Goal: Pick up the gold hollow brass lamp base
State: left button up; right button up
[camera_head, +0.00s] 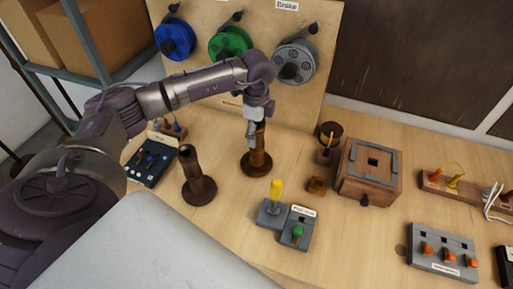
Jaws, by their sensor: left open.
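The gold-brown brass lamp base (258,160) stands upright on the wooden table near the middle of the head view, with a round foot and a tall stem. My left gripper (254,136) comes down from above at the top of the stem. It is open; one finger shows on the stem's left side. The gripper partly hides the stem's upper end, and I cannot tell whether it touches the stem. A similar, darker brown lamp base (198,184) with a hollow top stands to the left. My right gripper is not in view.
Blue (175,40), green (229,42) and grey (295,62) spools hang on the back board. A wooden box (369,174) stands right. A grey block with yellow and green parts (286,222) lies in front. A dark tool tray (150,164) is left.

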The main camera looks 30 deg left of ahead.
pick_arm(q)
grip_shut()
dwell(0.3)
jog(key=shift+w+r, duration=0.1)
jog(key=shift+r, duration=0.05)
